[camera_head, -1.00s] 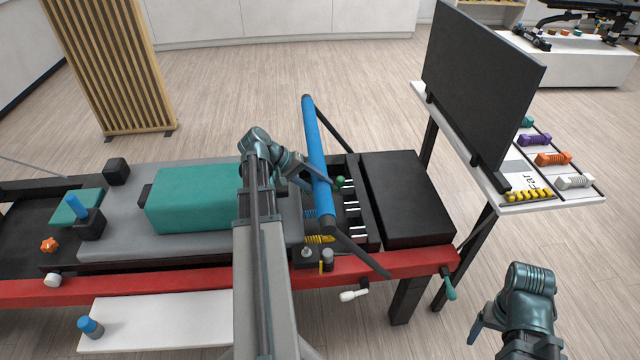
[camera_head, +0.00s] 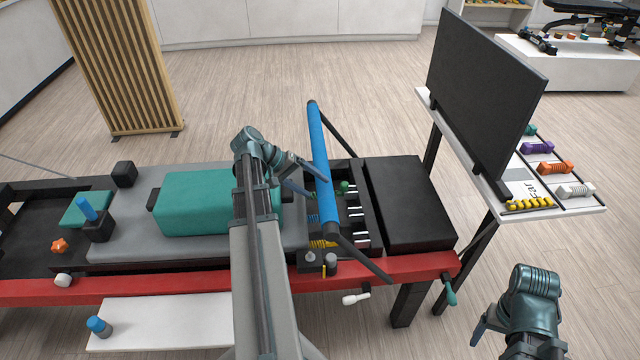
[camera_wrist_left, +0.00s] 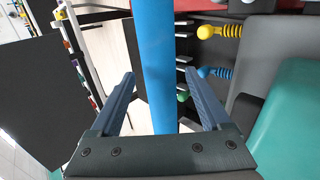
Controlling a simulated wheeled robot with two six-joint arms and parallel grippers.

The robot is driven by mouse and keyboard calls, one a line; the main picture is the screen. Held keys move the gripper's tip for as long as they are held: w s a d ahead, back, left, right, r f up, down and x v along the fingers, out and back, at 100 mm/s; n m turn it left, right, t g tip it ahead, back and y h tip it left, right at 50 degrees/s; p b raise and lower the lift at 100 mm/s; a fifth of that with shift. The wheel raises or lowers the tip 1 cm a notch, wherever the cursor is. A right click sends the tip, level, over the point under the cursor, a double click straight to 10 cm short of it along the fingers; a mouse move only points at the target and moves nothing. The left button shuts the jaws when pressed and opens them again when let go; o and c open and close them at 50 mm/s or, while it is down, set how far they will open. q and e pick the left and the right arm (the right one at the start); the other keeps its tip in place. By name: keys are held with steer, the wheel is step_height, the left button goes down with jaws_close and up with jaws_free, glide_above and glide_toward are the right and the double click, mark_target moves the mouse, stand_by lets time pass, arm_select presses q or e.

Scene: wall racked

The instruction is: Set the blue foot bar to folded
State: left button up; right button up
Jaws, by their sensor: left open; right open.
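The blue foot bar (camera_head: 318,150) stands raised on its black side arms across the red-railed reformer, near the springs. In the left wrist view the bar (camera_wrist_left: 155,60) runs lengthwise between my two fingers. My left gripper (camera_head: 318,184) is open at the bar's left side, at about its mid-length. In the left wrist view both fingers of this gripper (camera_wrist_left: 160,75) are apart from the bar, with a gap on each side. Whether the fingertips reach past the bar is hard to tell. My right gripper (camera_head: 478,338) is open and empty over the floor at the lower right.
A teal box (camera_head: 195,200) lies on the grey carriage left of the bar. A black padded platform (camera_head: 408,200) is to its right. Springs with coloured knobs (camera_head: 344,187) lie below the bar. A white table with a dark panel (camera_head: 485,90) and small dumbbells stands at right.

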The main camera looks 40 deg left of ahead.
arm_select(q)
steer(key=p+v, duration=0.5)
steer(key=v, duration=0.4)
steer(key=shift+s+r, duration=0.2)
steer(key=shift+r, duration=0.05)
arm_select(e)
step_height(320, 180, up, 7)
steer(key=shift+f, duration=0.1)
arm_select(q)
steer(key=w+d+f+m+g+y+p, duration=0.1)
steer(key=w+d+m+g, duration=0.25)
steer(key=d, duration=0.95)
steer(key=w+d+f+m+g+p, duration=0.25)
steer(key=w+d, duration=0.25)
steer(key=d, duration=0.8)
steer(key=s+d+m+y, duration=0.3)
steer(key=d+m, duration=0.1)
steer(key=d, duration=0.8)
steer(key=s+d+r+m+g+y+p, duration=0.1)
steer(key=s+d+m+y, duration=0.2)
steer(key=d, duration=0.9)
steer(key=shift+s+r+m, duration=0.2)
steer(key=shift+s+m, duration=0.1)
steer(key=shift+m, duration=0.1)
arm_select(e)
step_height(320, 180, up, 4)
steer(key=shift+r, duration=0.1)
